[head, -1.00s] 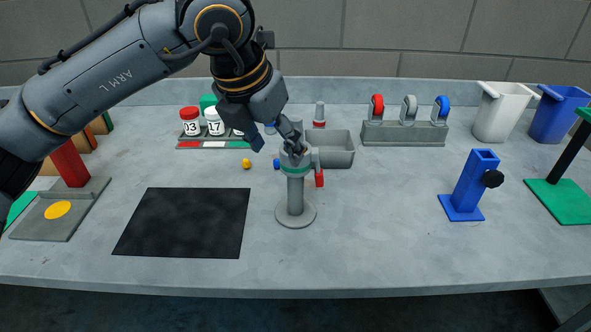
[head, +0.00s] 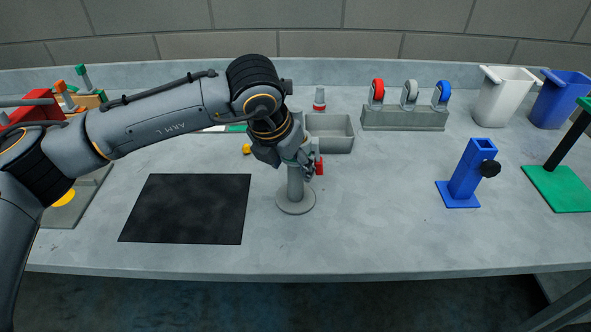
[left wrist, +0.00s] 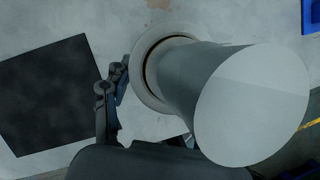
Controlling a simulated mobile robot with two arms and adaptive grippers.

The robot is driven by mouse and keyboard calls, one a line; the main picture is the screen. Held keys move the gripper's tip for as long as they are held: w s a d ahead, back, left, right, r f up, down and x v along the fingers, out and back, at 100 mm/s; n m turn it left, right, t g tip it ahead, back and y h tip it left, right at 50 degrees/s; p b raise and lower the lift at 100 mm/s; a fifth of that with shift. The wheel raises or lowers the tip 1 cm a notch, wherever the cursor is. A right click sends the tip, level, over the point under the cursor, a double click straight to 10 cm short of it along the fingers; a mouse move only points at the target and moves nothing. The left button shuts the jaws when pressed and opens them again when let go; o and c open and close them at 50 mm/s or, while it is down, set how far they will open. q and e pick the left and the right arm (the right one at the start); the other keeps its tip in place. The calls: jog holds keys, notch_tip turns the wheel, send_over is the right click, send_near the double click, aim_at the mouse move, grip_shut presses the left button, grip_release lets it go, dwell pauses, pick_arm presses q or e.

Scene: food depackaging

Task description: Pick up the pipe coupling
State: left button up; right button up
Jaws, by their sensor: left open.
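A grey upright pipe stand (head: 295,190) with a round base stands mid-table. The pipe coupling cannot be made out apart from the fitting at the stand's upper part, which my left gripper largely covers. My left gripper (head: 305,162) is open at that fitting, with its fingers close beside it; contact cannot be told. In the left wrist view a large grey cylinder (left wrist: 250,105) with a pale flat end fills the right side, above a round base (left wrist: 147,60). Dark finger parts show to its left; the rest is hidden. My right gripper is not in view.
A grey bin (head: 333,146) and a small red part (head: 319,166) are close to the stand. A black mat (head: 187,208) lies left. A caster rack (head: 404,118) stands behind, and a blue post holder (head: 468,180) to the right. The front right table is clear.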

pick_arm(q)
jog(key=shift+x, duration=1.15)
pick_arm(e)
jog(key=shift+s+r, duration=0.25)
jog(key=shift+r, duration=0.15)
pick_arm(q)
jog(key=c, duration=0.4)
grip_shut()
jog(key=shift+r, duration=0.15)
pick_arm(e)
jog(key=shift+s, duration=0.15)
pick_arm(q)
jog(key=shift+w, duration=0.1)
